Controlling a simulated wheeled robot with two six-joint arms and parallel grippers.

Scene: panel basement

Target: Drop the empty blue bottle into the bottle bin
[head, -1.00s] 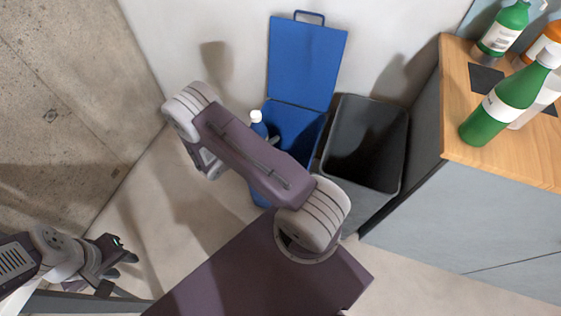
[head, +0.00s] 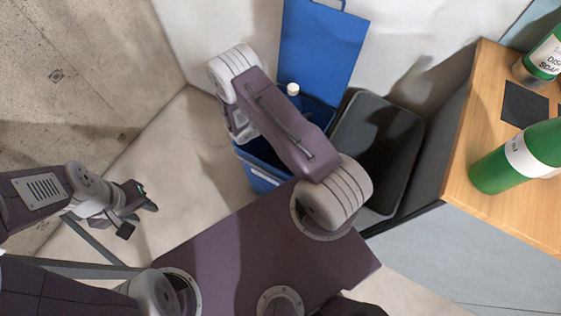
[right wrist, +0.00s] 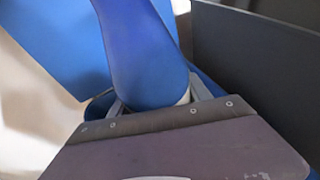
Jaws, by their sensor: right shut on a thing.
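The blue bottle (right wrist: 142,55) fills the upper middle of the right wrist view, between my right gripper's fingers (right wrist: 158,105). In the head view only its white cap (head: 293,89) and a little of its neck show, over the open blue bin. My right arm hides the rest of it and the right gripper there. The blue bin (head: 262,172) stands on the floor with its lid (head: 322,45) raised against the wall. My left gripper (head: 143,212) is at the left, far from the bottle; its finger gap is unclear.
Bare floor (head: 185,150) lies left of the blue bin.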

